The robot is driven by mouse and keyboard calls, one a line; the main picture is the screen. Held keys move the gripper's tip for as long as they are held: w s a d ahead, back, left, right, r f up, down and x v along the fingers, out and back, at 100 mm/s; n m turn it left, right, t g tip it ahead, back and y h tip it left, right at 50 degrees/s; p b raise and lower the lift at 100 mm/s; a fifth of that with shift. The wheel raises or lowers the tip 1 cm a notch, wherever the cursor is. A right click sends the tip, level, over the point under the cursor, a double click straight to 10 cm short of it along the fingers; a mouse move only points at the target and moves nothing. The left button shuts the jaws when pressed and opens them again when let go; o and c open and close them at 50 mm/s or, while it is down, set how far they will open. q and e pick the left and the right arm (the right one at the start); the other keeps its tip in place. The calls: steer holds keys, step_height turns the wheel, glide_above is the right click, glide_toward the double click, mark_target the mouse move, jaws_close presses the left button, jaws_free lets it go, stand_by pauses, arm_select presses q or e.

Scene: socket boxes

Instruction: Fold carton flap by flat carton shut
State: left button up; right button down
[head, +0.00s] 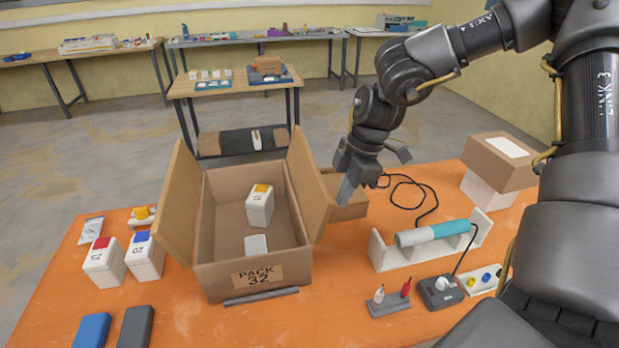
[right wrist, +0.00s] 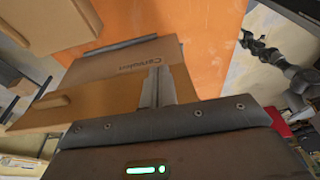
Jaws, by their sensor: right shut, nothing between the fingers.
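The open brown carton (head: 225,275), marked PACK 32, stands on the orange table. Its left flap (head: 178,205) and right flap (head: 309,185) stand up, leaning outward. A white bottle with a yellow top (head: 260,205) and a smaller white item (head: 256,244) are inside. My right gripper (head: 346,190) is shut and empty, pointing down just outside the right flap; contact is unclear. In the right wrist view its fingers (right wrist: 157,86) show against brown cardboard. A dark jointed arm there, seemingly my left, ends in a gripper (right wrist: 246,40) too small to read.
A small brown box (head: 345,205) sits behind my right gripper. A teal-and-grey tool (head: 434,233) on a white stand and stacked boxes (head: 499,162) are to the right. White bottles with red (head: 103,261) and blue (head: 145,257) tops stand left of the carton.

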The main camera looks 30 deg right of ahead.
stand_by(0.6)
steer(key=w+a+b, duration=0.3)
steer(key=a+b, duration=0.1)
steer(key=a, duration=0.6)
steer(key=shift+w+r, duration=0.2)
steer(key=shift+w, duration=0.05)
steer(key=a+p+v, duration=0.2)
steer(key=p+v, duration=0.2)
steer(key=v, duration=0.4)
steer(key=shift+w+d+r, duration=0.15)
steer(key=shift+w+r, duration=0.15)
steer(key=shift+r, duration=0.35)
